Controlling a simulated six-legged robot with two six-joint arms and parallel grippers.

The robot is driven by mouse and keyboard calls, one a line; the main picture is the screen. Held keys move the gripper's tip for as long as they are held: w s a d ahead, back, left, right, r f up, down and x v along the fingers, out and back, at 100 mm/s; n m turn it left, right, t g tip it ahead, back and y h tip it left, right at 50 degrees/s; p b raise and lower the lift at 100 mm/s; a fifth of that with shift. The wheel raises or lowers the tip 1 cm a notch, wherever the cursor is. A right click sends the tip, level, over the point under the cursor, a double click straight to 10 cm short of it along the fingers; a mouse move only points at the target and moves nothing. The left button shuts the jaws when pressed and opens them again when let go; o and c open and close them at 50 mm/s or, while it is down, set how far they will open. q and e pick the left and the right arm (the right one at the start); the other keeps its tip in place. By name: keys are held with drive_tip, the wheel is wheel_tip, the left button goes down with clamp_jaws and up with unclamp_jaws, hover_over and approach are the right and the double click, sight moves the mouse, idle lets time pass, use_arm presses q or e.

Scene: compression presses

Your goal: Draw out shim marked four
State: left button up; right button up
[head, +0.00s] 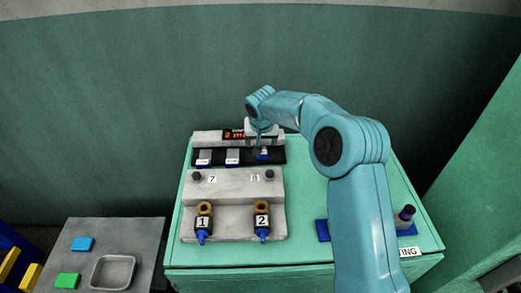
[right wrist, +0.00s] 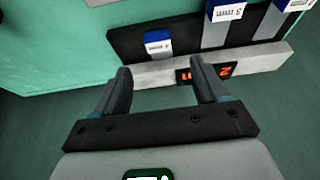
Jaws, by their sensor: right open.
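A shim with a blue end and a white label (right wrist: 158,43) lies in the black rack (right wrist: 130,45) in the right wrist view; its label seems to read 4 mm. In the head view its blue end (head: 263,154) shows at the rack's right end, partly hidden by my gripper. My right gripper (right wrist: 160,68) is open and empty, its fingertips pointing toward this shim with a gap between. In the head view my right gripper (head: 261,144) is over the rack's right part. My left gripper is not in view.
Two other shims (head: 232,158) (head: 203,159) lie left of it. A red display (head: 234,134) is on the grey bar behind. A grey press block (head: 235,187) with parts labelled 1 and 2 stands in front. A blue holder (head: 322,230) is at right; a side table (head: 140,235) holds a tray.

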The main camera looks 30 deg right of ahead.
sight(262, 154)
drive_tip(key=p+x, duration=0.1)
drive_tip(key=x, duration=0.8)
drive_tip(key=shift+p, duration=0.3)
drive_tip(key=shift+s+d+f, duration=0.1)
drive_tip(key=shift+s, duration=0.05)
